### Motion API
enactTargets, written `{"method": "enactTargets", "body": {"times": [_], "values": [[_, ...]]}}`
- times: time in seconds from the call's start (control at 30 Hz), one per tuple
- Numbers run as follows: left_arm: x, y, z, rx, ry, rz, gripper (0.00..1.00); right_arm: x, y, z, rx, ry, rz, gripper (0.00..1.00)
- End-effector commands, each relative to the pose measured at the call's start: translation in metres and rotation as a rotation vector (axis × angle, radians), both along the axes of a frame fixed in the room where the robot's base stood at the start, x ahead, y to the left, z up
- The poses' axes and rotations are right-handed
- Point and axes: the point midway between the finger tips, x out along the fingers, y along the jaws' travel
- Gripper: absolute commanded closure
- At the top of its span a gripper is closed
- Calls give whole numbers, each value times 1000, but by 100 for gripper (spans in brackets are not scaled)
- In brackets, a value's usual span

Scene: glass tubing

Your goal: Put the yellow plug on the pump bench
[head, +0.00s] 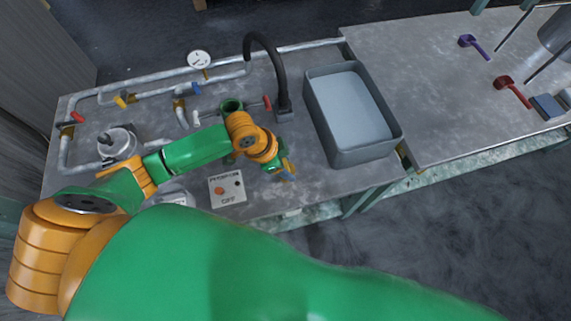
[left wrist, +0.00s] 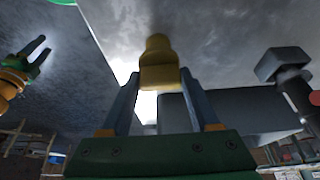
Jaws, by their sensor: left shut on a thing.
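My left gripper (head: 287,173) is over the front part of the pump bench (head: 300,150), left of the basin. In the left wrist view its two blue fingers (left wrist: 164,105) are shut on the yellow plug (left wrist: 157,65), which sticks out beyond the fingertips. The plug is hard to make out in the head view. I cannot tell whether it touches the bench. My right gripper (left wrist: 36,58) shows at the left of the left wrist view, with its fingers apart and nothing between them. It is not visible in the head view.
A grey basin (head: 318,115) and black curved tap (head: 262,42) stand by the gripper. Pipes with coloured valve handles, a gauge (head: 199,60) and a pump (head: 117,142) fill the left. A control box (head: 227,190) lies near the front edge. The right bench holds red (head: 512,88) and purple (head: 472,44) tools.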

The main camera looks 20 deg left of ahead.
Motion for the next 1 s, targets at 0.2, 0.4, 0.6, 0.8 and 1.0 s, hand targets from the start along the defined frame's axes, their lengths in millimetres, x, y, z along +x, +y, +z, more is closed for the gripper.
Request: {"method": "enactTargets", "body": {"times": [0.2, 0.4, 0.6, 0.8, 1.0], "values": [[0, 0, -1, 0, 0, 0, 33, 0, -1, 0, -2, 0, 1, 50], [0, 0, -1, 1, -1, 0, 8, 0, -2, 0, -2, 0, 0, 50], [0, 0, 1, 1, -1, 0, 8, 0, -2, 1, -2, 0, 0, 50], [-7, 11, 35, 3, -4, 0, 8, 0, -1, 13, -2, 0, 0, 50], [-18, 29, 85, 3, -4, 0, 8, 0, -1, 25, -1, 0, 0, 50]]}}
